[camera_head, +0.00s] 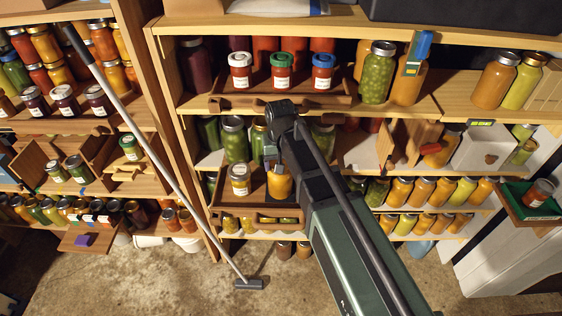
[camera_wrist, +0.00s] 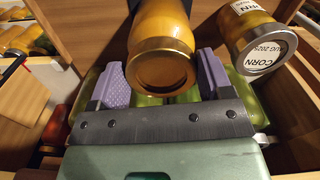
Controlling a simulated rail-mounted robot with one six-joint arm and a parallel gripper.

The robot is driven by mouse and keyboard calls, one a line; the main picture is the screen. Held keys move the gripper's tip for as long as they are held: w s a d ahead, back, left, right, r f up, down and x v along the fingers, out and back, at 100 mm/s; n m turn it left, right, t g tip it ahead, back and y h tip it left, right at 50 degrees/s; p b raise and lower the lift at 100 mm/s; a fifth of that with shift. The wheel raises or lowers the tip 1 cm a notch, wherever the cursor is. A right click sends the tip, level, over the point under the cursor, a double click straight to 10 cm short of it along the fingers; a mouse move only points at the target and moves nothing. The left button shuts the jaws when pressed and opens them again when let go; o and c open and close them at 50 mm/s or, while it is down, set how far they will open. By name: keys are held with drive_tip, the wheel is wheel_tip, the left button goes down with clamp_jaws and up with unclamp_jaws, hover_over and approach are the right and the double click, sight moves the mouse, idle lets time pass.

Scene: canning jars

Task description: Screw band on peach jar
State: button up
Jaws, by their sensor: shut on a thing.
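The peach jar (camera_head: 280,187), with orange contents, stands upright in a wooden tray on the middle shelf in the head view. In the wrist view the peach jar (camera_wrist: 160,20) shows with a gold band (camera_wrist: 161,46) around its lid end, which faces the camera. My gripper (camera_wrist: 160,75) has its purple pads on both sides of the band and is shut on it. In the head view my gripper (camera_head: 271,155) is above the jar and hides its top. How tightly the band sits on the jar cannot be told.
A corn jar (camera_head: 239,181) with a labelled lid stands close to the left of the peach jar; it is at the right in the wrist view (camera_wrist: 250,32). The tray's front rim (camera_head: 262,216) is low. Green jars (camera_head: 234,141) stand behind. A shelf with jars lies above.

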drive_tip(key=m, duration=0.4)
drive_tip(key=shift+a, duration=0.15)
drive_tip(key=m, duration=0.4)
drive_tip(key=shift+w+a, duration=0.1)
drive_tip(key=shift+a, duration=0.05)
drive_tip(key=shift+m, duration=0.6)
drive_tip(key=m, duration=0.3)
drive_tip(key=shift+w+a+m, duration=0.1)
drive_tip(key=shift+m, duration=0.7)
